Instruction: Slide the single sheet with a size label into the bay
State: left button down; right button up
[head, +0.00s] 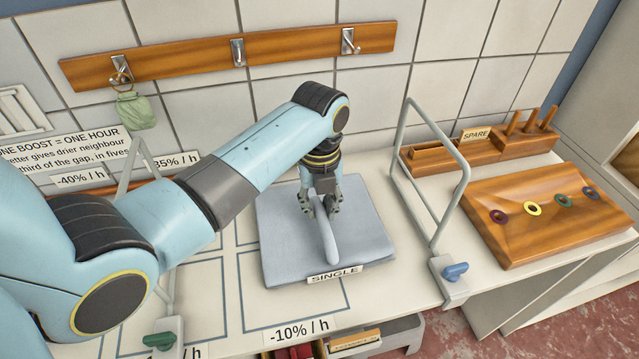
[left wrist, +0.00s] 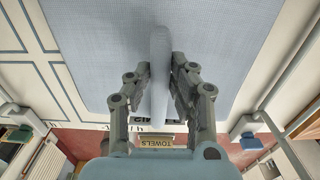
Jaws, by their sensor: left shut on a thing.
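The single sheet (head: 280,235) is a folded, pale blue-grey square with a "SINGLE" label (head: 337,273) on its front edge. It lies on the white counter, over part of an outlined bay (head: 292,307) whose front is marked "-10% / h". My left gripper (head: 322,208) points down over the sheet and is shut on a raised, grip-like ridge on its top. In the left wrist view the ridge (left wrist: 160,50) stands between the two fingers, with the sheet's flat top (left wrist: 100,60) beyond. My right gripper is not in view.
A grey wire frame (head: 463,190) with a blue-knobbed clamp (head: 454,272) stands right of the sheet. Further right are a wooden board with coloured rings (head: 565,245) and a "SPARE" rack (head: 470,150). More outlined bays lie left. A hook rail (head: 190,57) runs behind.

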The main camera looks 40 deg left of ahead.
pick_arm(q)
jog(key=shift+f, duration=0.15)
jog(key=c, duration=1.1)
grip_release()
notch_tip(320, 180, up, 12)
